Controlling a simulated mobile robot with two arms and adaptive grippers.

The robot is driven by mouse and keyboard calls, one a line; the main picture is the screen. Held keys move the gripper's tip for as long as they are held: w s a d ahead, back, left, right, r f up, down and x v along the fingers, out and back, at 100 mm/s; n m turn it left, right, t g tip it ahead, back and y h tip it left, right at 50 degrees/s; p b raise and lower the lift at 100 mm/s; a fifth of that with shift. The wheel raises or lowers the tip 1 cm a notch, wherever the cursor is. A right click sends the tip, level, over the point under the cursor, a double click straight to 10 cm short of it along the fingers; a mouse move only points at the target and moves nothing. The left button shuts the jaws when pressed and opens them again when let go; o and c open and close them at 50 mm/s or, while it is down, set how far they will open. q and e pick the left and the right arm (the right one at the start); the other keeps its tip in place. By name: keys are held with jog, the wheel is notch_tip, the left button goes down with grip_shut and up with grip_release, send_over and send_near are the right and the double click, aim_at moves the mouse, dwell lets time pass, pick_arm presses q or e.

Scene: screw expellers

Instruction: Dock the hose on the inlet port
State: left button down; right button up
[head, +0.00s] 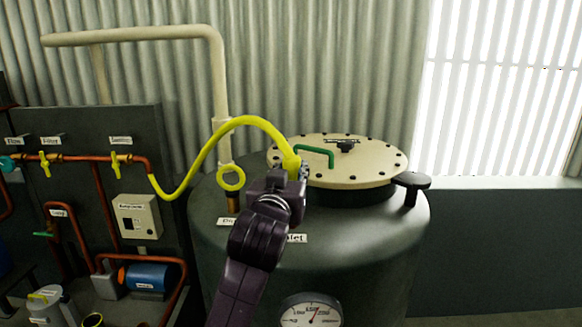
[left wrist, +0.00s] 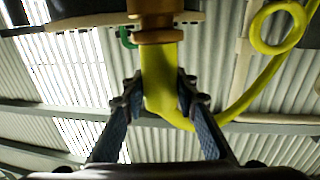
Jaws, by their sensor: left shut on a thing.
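The yellow hose (head: 240,121) arches from the pipe panel at left over to the tank top. My left gripper (head: 290,175) is shut on its end fitting, above the tank's shoulder. In the left wrist view, both fingers (left wrist: 158,92) press on the yellow hose end (left wrist: 160,75). A brass-coloured collar (left wrist: 158,36) sits directly beyond the fingers, in line with the hose end. The inlet label (head: 297,238) is partly covered by my left arm. The inlet port is hidden behind my gripper in the head view, and I cannot tell whether the hose is seated.
The dark tank (head: 360,235) carries a cream bolted lid (head: 375,165) with a green handle (head: 316,151). A yellow ring (head: 231,178) stands left of my gripper, under a cream pipe (head: 219,80). A black knob (head: 411,181) is at right. A gauge (head: 311,312) is in front.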

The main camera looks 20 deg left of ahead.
pick_arm(q)
jog(key=shift+r+p, duration=0.45)
jog(key=shift+r, duration=0.5)
jog(key=shift+w+f, duration=0.15)
jog(key=shift+w, duration=0.05)
jog(key=shift+s, duration=0.4)
jog(key=shift+f+b, duration=0.5)
jog(key=shift+f, duration=0.7)
jog(key=shift+r, duration=0.3)
dwell(0.4)
jog(key=shift+r+p, duration=0.6)
jog(key=shift+p, duration=0.3)
dwell(0.4)
jog(key=shift+f+b, duration=0.45)
jog(key=shift+f, duration=0.7)
